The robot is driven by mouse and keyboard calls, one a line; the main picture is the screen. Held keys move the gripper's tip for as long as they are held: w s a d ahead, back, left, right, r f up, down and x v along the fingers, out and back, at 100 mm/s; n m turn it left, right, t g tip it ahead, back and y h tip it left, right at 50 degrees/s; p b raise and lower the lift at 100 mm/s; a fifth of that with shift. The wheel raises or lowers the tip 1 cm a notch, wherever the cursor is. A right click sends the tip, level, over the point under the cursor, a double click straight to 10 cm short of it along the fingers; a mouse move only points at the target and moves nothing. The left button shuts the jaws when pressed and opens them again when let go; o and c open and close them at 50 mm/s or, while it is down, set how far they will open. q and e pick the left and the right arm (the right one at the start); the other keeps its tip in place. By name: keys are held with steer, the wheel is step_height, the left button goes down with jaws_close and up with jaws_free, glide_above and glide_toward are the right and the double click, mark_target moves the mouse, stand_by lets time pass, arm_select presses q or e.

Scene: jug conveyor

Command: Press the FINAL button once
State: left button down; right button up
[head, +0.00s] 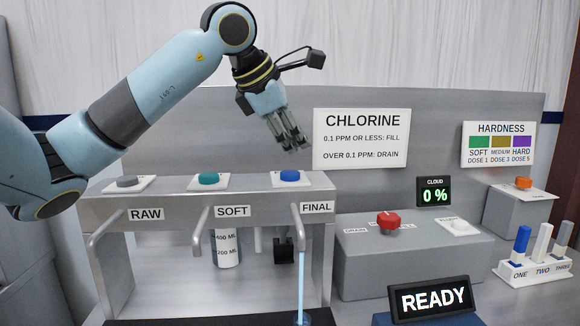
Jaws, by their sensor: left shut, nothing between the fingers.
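The FINAL button is a blue round button (289,175) on a white plate, on top of the grey dispenser block (215,190) above the FINAL label (317,207). My left gripper (294,145) is shut and empty, pointing down just above the blue button and apart from it in the picture. A stream of light blue water (301,288) runs down from the spout below the FINAL label. My right gripper does not show.
A grey RAW button (127,181) and a green SOFT button (208,179) sit left of the blue one. To the right are a box with a red knob (388,219), a READY display (434,298) and a CHLORINE sign (362,138).

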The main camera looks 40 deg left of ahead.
mark_target(294, 173)
arm_select(q)
steer(key=shift+r+p, duration=0.85)
steer(key=shift+r, duration=0.7)
steer(key=shift+f, duration=0.1)
